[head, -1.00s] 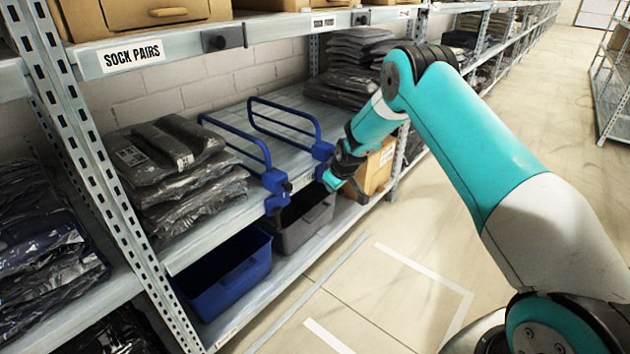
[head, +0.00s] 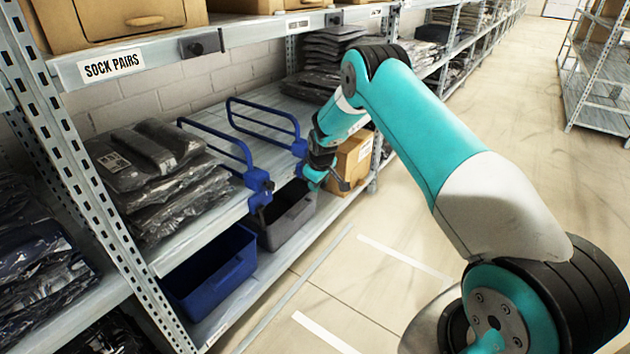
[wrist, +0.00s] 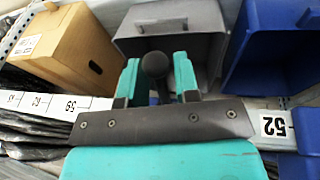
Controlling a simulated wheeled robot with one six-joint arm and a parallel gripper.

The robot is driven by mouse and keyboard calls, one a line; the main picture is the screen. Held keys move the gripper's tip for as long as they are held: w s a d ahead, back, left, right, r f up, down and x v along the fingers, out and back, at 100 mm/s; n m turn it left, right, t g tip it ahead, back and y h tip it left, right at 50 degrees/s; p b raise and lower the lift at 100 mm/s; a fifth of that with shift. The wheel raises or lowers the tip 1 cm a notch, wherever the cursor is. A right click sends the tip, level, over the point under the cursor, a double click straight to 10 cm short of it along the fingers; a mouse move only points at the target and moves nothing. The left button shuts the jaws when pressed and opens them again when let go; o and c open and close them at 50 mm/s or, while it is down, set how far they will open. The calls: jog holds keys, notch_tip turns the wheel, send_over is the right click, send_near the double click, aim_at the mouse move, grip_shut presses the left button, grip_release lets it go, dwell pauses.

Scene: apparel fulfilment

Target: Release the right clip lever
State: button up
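The right clip is a blue bar divider (head: 265,117) with a blue clamp (head: 299,147) on the shelf's front edge. My gripper (head: 314,176) is at the front of this clamp and hides its lever in the head view. In the wrist view, a black round-ended lever (wrist: 155,66) stands between the two teal fingers of my gripper (wrist: 156,75). The fingers are apart, one on each side, with very narrow gaps; contact is hard to judge. The left clip (head: 258,180) is a matching blue divider, with a black lever hanging below its clamp.
Below are a grey bin (head: 290,218), a blue bin (head: 212,272) and a cardboard box (head: 352,158). Bagged garments (head: 150,165) are stacked left of the clips. A shelf label reading 52 (wrist: 274,124) shows in the wrist view. The aisle floor (head: 400,290) is open.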

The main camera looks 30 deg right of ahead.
jog(key=shift+o, duration=0.3)
jog(key=shift+d, duration=0.1)
jog(key=shift+w, duration=0.1)
jog(key=shift+a+r, duration=0.25)
jog(key=shift+r, duration=0.3)
jog(key=p+v, duration=0.3)
jog(key=v, duration=1.3)
jog(key=shift+s+p, duration=0.3)
jog(key=shift+s, duration=0.05)
jog(key=shift+r, duration=0.15)
